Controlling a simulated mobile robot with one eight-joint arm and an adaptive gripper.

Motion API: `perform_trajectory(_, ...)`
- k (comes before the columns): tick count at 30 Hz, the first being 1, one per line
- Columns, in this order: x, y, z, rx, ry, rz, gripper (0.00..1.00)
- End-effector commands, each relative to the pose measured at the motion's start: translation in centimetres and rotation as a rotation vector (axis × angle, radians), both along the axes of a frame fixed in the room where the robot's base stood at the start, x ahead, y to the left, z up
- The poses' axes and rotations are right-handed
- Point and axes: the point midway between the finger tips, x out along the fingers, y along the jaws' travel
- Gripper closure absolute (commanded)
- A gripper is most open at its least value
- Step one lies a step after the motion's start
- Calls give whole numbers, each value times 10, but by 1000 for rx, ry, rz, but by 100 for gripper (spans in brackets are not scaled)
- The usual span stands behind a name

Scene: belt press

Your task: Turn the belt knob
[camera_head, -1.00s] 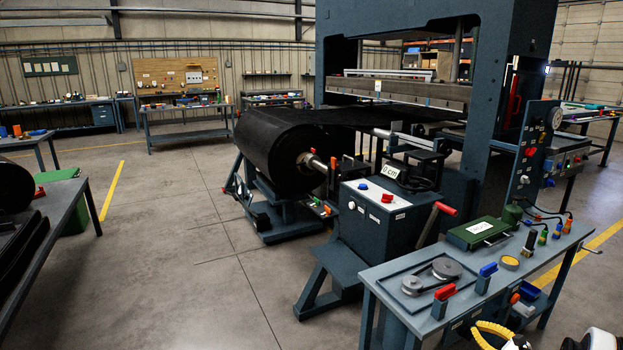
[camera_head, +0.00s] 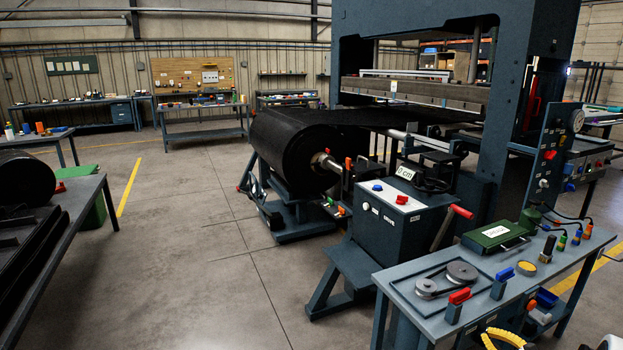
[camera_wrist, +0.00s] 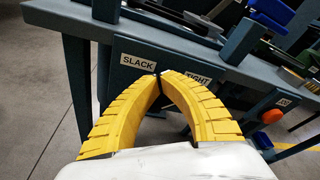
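A belt on two grey pulleys (camera_head: 447,277) sits on a tray at the near end of the blue-grey workbench (camera_head: 420,318). In the wrist view the bench's front face bears a SLACK label (camera_wrist: 137,62) and a TIGHT label (camera_wrist: 198,79). My gripper (camera_wrist: 160,75) has yellow ribbed fingers. The yellow of my gripper also shows at the bottom of the head view (camera_head: 505,338).
Red-handled (camera_head: 459,296) and blue-handled (camera_head: 506,274) uprights stand on the bench. An orange knob (camera_wrist: 272,116) is on its front at right. A control box (camera_head: 388,222) and belt roll (camera_head: 290,155) stand behind, beside the press.

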Motion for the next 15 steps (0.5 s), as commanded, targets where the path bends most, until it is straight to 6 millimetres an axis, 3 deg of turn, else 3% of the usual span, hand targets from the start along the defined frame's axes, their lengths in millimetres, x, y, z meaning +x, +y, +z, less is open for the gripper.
perform_trajectory(15, -5, 13, -8, 0, 0, 0, 100)
